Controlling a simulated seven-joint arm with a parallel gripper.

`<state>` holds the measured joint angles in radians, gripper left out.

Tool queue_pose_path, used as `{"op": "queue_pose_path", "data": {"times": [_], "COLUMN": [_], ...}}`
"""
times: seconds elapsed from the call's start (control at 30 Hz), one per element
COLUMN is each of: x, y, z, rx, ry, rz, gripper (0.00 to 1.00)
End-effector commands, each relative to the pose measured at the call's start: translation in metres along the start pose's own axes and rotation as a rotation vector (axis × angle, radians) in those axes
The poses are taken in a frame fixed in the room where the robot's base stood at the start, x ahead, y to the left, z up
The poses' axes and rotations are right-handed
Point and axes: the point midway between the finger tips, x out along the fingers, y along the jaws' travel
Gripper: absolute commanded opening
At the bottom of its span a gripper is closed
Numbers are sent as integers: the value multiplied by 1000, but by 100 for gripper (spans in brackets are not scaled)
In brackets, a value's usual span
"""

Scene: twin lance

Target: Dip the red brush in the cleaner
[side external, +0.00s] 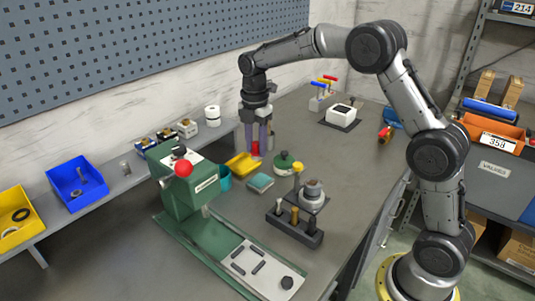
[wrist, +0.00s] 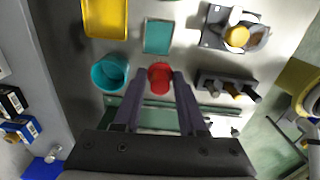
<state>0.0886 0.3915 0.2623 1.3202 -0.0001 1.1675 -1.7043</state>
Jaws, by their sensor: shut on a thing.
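My gripper (side external: 256,141) is shut on a red piece that looks like the red brush (side external: 255,149). In the wrist view the red brush (wrist: 160,80) shows as a round red end between the fingertips of my gripper (wrist: 161,78); its bristles cannot be made out. It appears held above the bench. A teal cup (wrist: 111,72) stands to the left of it in the wrist view, and also shows beside the green press in the side view (side external: 223,180). A green round container (side external: 285,162) stands right of the gripper. I cannot tell which holds the cleaner.
A dark holder (side external: 294,229) with upright pieces and a grey plate (wrist: 212,40) with a round part stand to the right. The green press (side external: 190,202) is at the left. The right bench surface has clear room.

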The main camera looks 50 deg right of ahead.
Motion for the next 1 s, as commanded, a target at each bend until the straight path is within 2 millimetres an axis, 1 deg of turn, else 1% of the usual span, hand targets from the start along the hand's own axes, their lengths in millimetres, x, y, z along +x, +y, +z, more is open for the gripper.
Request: {"op": "queue_pose_path", "data": {"times": [0.03,0.1,0.23,0.37,0.8,1.0], "x": [9,18,28,35,76,85], "y": [6,9,7,7,7,7], "z": [9,16,22,23,22,22], "rx": [16,29,42,45,44,44], "ry": [0,0,0,0,0,0], "rz": [-3,-2,-1,0,-2,0], "gripper": [0,0,0,0,0,0]}}
